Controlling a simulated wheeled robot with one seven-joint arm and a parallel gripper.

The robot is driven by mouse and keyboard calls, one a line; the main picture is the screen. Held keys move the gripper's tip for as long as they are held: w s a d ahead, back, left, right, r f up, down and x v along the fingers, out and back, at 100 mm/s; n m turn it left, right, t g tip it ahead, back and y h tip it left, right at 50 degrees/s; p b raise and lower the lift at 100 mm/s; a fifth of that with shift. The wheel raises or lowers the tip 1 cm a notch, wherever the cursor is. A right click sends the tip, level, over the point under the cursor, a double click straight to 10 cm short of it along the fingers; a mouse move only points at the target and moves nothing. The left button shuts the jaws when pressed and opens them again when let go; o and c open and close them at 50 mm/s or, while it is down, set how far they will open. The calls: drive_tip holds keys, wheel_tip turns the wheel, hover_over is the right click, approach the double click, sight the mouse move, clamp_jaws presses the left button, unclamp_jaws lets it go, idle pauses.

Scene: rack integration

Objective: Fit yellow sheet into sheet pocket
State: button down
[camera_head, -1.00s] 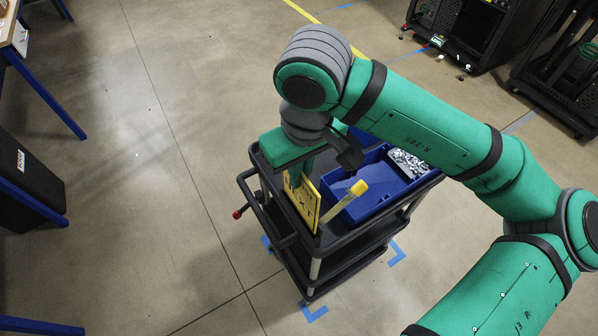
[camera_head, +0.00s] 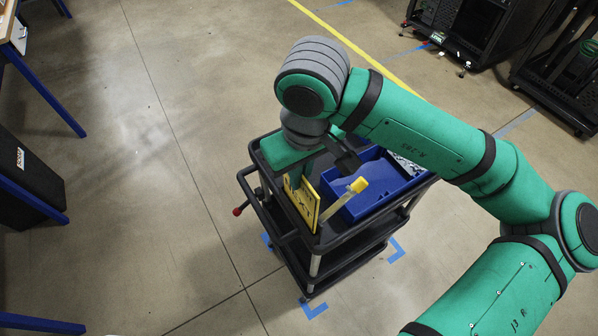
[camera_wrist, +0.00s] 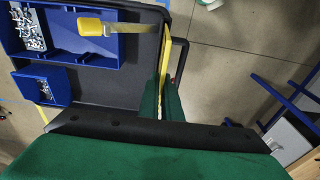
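The yellow sheet (camera_head: 304,205), with dark lettering, stands upright along the left rim of the black cart (camera_head: 335,241). In the wrist view the sheet (camera_wrist: 166,62) shows nearly edge-on, between the tray and the cart's black handle. My gripper (camera_head: 298,178) is above the cart's left end, pointing down. Its green fingers (camera_wrist: 162,98) are shut on the sheet's upper part, one on each side. I cannot make out the sheet pocket, and I cannot tell whether the sheet's lower edge is inside it.
A blue bin (camera_head: 380,187) sits on the cart, close to my gripper. In the wrist view a smaller blue bin (camera_wrist: 42,86) holds metal parts. The floor left of the cart is clear.

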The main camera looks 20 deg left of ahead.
drive_tip(key=shift+f, duration=2.4)
drive_tip(key=c, duration=1.9)
unclamp_jaws()
drive_tip(key=r, duration=0.7)
drive_tip(key=d+r, duration=0.1)
drive_tip(key=r, duration=0.2)
drive_tip(key=shift+s+r, duration=0.4)
